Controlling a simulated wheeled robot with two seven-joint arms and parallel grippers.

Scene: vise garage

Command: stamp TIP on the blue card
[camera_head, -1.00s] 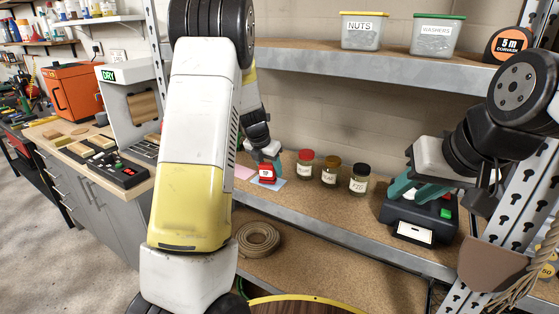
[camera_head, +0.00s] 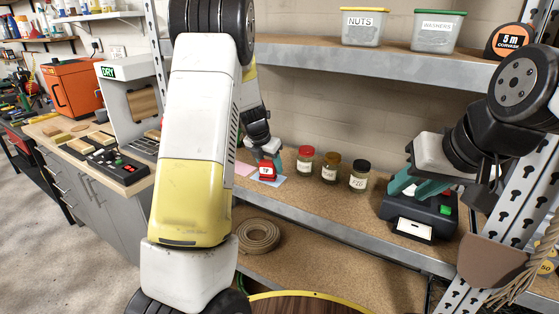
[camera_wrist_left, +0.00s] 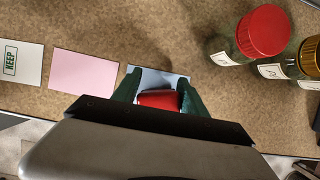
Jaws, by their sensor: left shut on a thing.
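My left gripper (camera_head: 268,163) is shut on a red stamp (camera_head: 267,172), and the stamp is over the blue card (camera_head: 279,181) on the cork-topped shelf. In the left wrist view the red stamp (camera_wrist_left: 158,99) is between the green fingers, and part of the blue card (camera_wrist_left: 152,77) shows beyond it. I cannot tell whether the stamp touches the card. The card's face under the stamp is hidden. My right gripper (camera_head: 418,190) is at a black device (camera_head: 420,214) with a green button at the right; whether its fingers are open or shut is unclear.
A pink card (camera_wrist_left: 85,71) and a white card marked KEEP (camera_wrist_left: 21,63) lie left of the blue card. Jars with red (camera_head: 306,159), brown (camera_head: 331,168) and dark lids (camera_head: 360,176) stand to the right. A coiled strap (camera_head: 258,236) lies on the lower shelf.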

